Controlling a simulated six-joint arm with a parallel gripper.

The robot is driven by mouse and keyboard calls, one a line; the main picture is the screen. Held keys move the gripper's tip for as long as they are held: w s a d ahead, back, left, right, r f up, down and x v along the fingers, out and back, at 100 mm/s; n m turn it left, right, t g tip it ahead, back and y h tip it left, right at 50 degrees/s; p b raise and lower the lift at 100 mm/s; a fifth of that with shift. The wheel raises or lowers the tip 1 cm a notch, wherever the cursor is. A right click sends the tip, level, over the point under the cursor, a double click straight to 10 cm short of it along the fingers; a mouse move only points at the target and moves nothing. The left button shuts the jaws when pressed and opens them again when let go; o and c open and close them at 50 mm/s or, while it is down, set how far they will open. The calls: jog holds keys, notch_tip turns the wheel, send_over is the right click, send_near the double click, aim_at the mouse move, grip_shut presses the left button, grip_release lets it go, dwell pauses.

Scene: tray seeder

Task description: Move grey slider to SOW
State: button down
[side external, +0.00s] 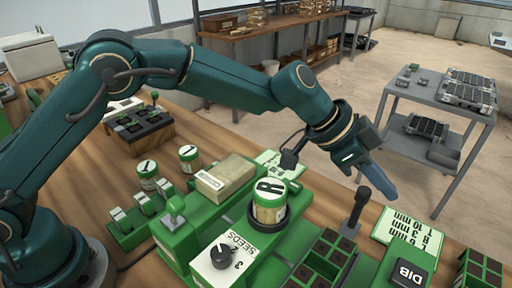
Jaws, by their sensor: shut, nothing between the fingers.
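A dark grey upright handle (358,203) stands on the right part of the green seeder (312,205), and it may be the grey slider. I cannot tell for sure, and no SOW lettering is readable. My gripper (388,196) is shut and empty, with its bluish fingers pointing down and to the right.
A jar marked R (269,204), a SEEDS dial (221,254) and a cardboard-coloured box (226,178) sit on or by the seeder. Cell trays (322,262), a DIB button (407,277) and a depth card (408,233) lie in front. A grey cart (425,95) stands behind right.

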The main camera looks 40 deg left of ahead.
jog(key=shift+f, duration=0.1)
jog(key=shift+f, duration=1.65)
